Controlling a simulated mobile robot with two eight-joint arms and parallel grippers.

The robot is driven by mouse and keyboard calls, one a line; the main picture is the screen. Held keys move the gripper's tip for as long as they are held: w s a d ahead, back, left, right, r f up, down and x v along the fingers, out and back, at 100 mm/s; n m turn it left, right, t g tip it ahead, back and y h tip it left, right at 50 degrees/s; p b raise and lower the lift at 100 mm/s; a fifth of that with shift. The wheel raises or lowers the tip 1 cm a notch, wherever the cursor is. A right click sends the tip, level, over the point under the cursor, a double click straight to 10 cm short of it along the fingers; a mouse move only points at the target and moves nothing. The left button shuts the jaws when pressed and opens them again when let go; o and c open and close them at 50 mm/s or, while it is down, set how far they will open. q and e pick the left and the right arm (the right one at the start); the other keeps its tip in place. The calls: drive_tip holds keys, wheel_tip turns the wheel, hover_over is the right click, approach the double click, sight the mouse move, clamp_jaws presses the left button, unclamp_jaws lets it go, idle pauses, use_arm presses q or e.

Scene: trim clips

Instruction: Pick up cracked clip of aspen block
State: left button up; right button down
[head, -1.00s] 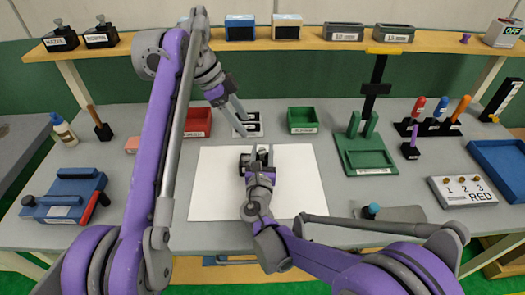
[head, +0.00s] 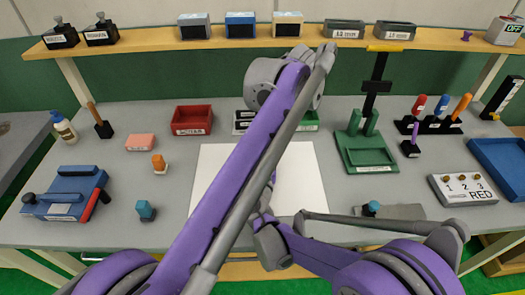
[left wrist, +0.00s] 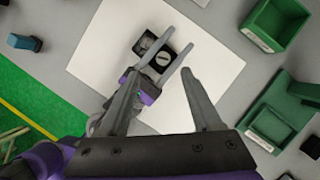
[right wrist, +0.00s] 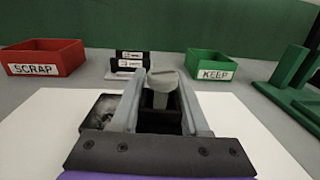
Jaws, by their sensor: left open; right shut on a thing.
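The right wrist view shows the black block (right wrist: 160,119) and the grey piece (right wrist: 163,80) between the fingers of my right gripper (right wrist: 160,90), which is shut on the block. No crack or aspen label is readable. My left gripper (left wrist: 160,75) is open and empty, its fingers pointing toward the block from above.
A red SCRAP tray (right wrist: 45,62) and a green KEEP tray (right wrist: 212,65) stand behind the sheet, with labelled black holders (right wrist: 130,58) between them. An orange-topped piece (head: 159,162) and a teal-topped piece (head: 146,210) stand left of the sheet. A green stand (head: 365,153) is to the right.

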use_arm(q)
drive_tip(key=x, duration=0.8)
drive_tip(key=shift+d+f, duration=0.1)
drive_tip(key=shift+d, duration=0.2)
clamp_jaws()
